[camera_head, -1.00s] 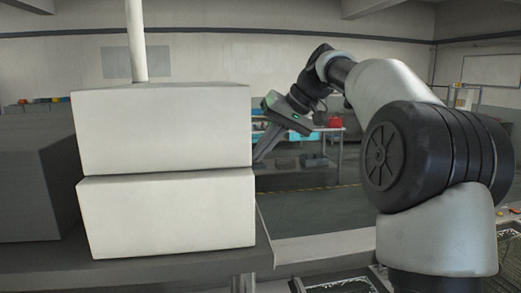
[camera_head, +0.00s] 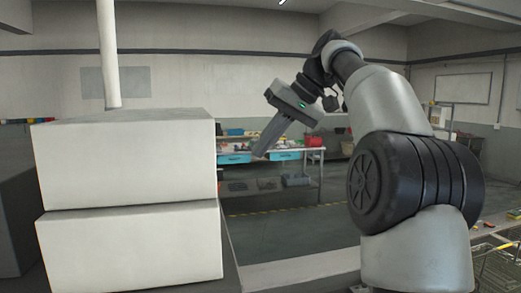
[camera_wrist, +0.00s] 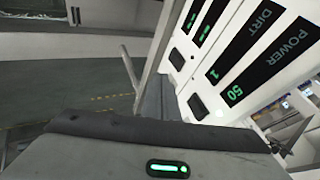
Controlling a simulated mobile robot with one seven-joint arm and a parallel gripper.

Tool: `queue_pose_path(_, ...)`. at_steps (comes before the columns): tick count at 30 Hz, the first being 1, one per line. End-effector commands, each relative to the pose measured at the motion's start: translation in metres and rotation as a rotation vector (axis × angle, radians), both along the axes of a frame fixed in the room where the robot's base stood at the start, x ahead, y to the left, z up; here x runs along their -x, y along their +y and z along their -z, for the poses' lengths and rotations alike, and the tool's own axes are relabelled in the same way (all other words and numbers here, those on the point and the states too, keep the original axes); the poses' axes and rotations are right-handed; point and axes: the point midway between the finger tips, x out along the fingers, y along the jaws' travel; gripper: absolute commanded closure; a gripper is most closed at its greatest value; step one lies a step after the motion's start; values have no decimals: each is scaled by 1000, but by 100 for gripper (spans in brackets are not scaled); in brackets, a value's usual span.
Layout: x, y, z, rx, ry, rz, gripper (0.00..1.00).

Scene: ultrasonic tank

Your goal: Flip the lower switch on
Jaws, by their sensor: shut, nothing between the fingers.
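Two white box units, an upper (camera_head: 125,160) and a lower (camera_head: 130,245), are stacked at the left of the head view. In the wrist view, a tilted white panel (camera_wrist: 222,92) has black strips lettered DIRT and POWER with green digits.
A workbench (camera_head: 270,155) with blue drawers and red items stands far back. The floor (camera_head: 290,215) between is clear. A metal wire basket (camera_head: 497,270) is at the lower right.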

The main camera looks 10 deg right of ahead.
Motion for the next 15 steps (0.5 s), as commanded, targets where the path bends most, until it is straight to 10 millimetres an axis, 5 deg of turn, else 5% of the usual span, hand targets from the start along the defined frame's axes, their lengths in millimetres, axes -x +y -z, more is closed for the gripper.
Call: queue_pose_path(15,0,-3,14,55,0,1,100)
